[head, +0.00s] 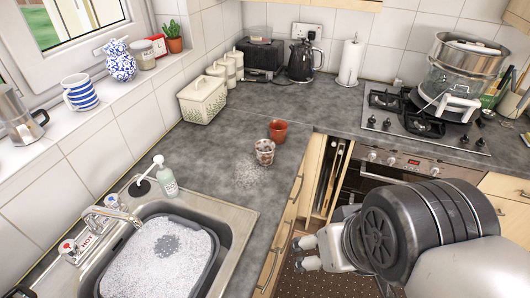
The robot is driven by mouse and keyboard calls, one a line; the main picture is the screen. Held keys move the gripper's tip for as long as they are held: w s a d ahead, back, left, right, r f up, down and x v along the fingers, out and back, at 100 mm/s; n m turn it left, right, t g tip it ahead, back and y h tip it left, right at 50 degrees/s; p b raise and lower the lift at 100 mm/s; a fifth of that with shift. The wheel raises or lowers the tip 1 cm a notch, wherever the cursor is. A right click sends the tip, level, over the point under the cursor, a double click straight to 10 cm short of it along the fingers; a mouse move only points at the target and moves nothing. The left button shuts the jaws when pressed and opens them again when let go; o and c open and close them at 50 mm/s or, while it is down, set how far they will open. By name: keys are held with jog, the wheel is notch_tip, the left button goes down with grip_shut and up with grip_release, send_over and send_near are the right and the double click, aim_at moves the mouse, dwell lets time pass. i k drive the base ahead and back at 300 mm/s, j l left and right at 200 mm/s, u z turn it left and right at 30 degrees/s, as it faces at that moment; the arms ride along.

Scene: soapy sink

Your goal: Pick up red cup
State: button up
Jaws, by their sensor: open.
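A red cup (278,131) stands upright on the grey countertop, near the inner corner where the counter turns. A patterned glass or cup (264,152) stands just in front of it, its upper edge close to the red cup's base. My gripper (303,253) is at the lower right, in front of the cupboards and over the floor.
A sink holds a grey basin (101,287) of suds, with a tap (112,203) and soap bottle (168,184) beside it. A cream bread bin (203,99), black kettle (301,62) and paper roll (350,62) stand farther back. White specks lie on the counter near the cups. A gas hob (420,118) is at right.

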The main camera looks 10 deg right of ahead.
aim_at(277, 128)
jog(key=u, duration=1.45)
jog(key=i+l, duration=0.1)
jog(key=l, duration=0.4)
jog(key=i+l, duration=0.1)
jog(key=l, duration=0.9)
jog(key=i+l, duration=0.15)
jog(key=l, duration=0.3)
jog(key=i+l, duration=0.1)
jog(key=l, duration=0.4)
